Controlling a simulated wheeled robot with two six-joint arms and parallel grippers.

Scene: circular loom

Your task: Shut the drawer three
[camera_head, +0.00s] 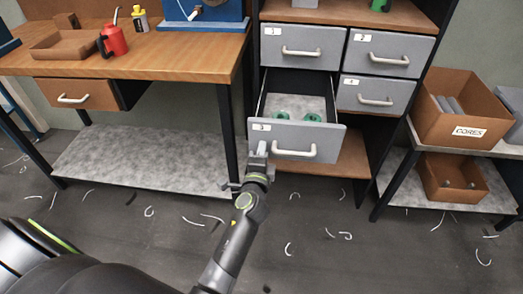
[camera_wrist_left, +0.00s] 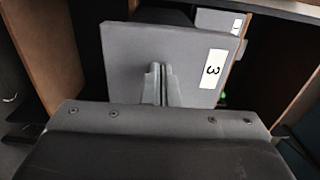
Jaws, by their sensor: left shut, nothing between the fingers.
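Drawer three (camera_head: 333,143) is a grey drawer with a light bar handle and a label "3". It stands pulled out of the cabinet, with green round items (camera_head: 282,115) inside. My left gripper (camera_head: 261,148) is shut and empty, with its tips at the left part of the drawer's front, left of the handle. In the left wrist view the shut fingers (camera_wrist_left: 158,84) point at the grey front panel (camera_wrist_left: 130,50) beside the label "3". I cannot tell whether they touch it. My right gripper is not in view.
Drawers 1 (camera_head: 301,47), 2 (camera_head: 389,52) and 4 (camera_head: 374,95) are shut. A wooden workbench (camera_head: 180,62) with a red can (camera_head: 114,40) stands left. A shelf with a "CORES" box (camera_head: 465,110) stands right. Pale scraps litter the floor.

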